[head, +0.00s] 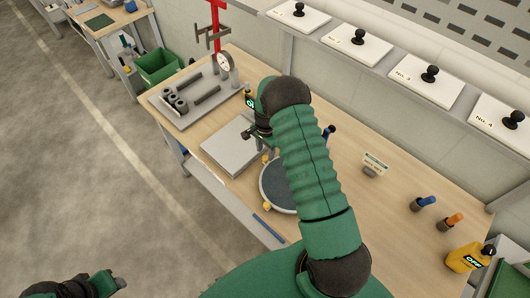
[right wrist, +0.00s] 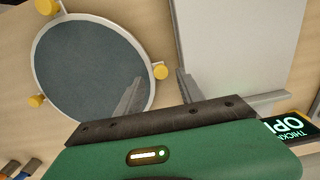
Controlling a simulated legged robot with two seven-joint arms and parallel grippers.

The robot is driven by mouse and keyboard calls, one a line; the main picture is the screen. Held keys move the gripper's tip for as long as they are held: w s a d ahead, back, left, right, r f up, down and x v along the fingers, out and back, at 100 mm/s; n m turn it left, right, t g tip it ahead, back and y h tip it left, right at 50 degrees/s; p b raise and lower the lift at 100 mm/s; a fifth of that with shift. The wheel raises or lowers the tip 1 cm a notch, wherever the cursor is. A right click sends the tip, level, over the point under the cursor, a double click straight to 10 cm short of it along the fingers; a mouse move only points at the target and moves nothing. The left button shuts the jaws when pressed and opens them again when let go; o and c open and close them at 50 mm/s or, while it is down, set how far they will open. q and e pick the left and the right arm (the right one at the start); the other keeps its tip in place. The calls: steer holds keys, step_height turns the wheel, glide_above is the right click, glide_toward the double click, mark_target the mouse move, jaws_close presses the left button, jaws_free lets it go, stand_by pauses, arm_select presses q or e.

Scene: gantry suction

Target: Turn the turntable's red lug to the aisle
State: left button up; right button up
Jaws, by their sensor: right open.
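The turntable (head: 277,188) is a dark round disc with a pale rim on the workbench, partly hidden behind my right arm in the head view. The right wrist view shows most of its disc (right wrist: 90,65) with several yellow lugs, one at the right rim (right wrist: 161,71) and one at the lower left (right wrist: 37,101). No red lug shows in either view. My right gripper (head: 254,135) is open and empty; in the right wrist view its fingers (right wrist: 159,80) sit apart between the disc and a grey plate. My left gripper (head: 112,283) is at the bottom left, away from the bench.
A grey plate (head: 229,148) lies beside the turntable. A tray (head: 190,95) with dark cylinders and a dial gauge (head: 225,62) are farther back.

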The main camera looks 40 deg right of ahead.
mark_target(265, 157)
step_height(265, 157, down, 3)
steer(key=shift+r, duration=0.1)
steer(key=shift+w+d+f, duration=0.15)
steer(key=shift+w+f, duration=0.1)
steer(key=shift+f, duration=0.3)
steer(key=shift+s+r, duration=0.15)
steer(key=shift+r, duration=0.05)
steer(key=c, duration=0.5)
jaws_close()
